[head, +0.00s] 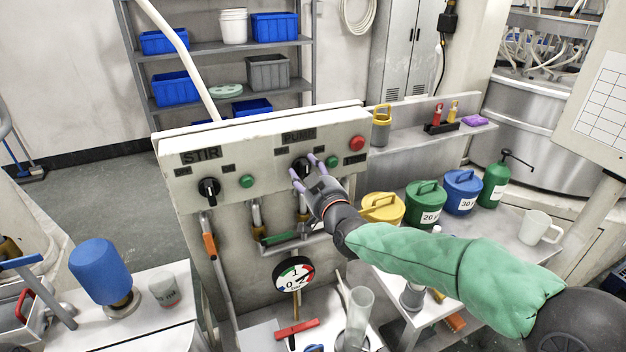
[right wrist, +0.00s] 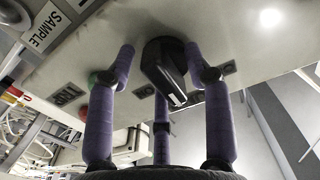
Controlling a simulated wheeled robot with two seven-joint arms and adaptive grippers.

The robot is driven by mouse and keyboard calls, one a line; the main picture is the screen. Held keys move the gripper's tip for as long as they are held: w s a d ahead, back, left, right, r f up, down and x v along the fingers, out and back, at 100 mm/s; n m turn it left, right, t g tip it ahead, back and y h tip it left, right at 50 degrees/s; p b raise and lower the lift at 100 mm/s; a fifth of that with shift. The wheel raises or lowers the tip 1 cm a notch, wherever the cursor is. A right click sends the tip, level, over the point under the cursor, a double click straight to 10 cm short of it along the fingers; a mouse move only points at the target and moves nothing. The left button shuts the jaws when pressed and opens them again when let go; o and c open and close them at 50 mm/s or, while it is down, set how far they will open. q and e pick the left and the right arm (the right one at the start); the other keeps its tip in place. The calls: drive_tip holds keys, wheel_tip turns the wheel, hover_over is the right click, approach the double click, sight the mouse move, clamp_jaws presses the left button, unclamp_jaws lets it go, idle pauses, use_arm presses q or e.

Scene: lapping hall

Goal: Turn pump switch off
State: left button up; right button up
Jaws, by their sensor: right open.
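The pump switch is a black rotary knob (head: 301,164) on the beige control panel (head: 230,178), below a dark label that seems to read PUMP (head: 299,135). My right gripper (head: 305,167) is at this knob, its purple fingers spread open around it. In the right wrist view the black knob (right wrist: 165,68) sits between the open fingers of the gripper (right wrist: 160,62), with a visible gap on each side. Its pale-marked end points toward the lower right there, between two small plates. The fingers partly hide the knob in the head view. My left gripper is not in view.
A STIR knob (head: 209,188) and a green button (head: 246,181) are left on the panel. Another green button (head: 331,161) and a red button (head: 357,143) are right of the pump knob. Pipes and a gauge (head: 294,274) are below; coloured cans stand on the right bench.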

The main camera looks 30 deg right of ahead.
drive_tip(key=s, duration=1.1)
drive_tip(key=shift+s+a, duration=0.35)
drive_tip(key=shift+s, duration=0.05)
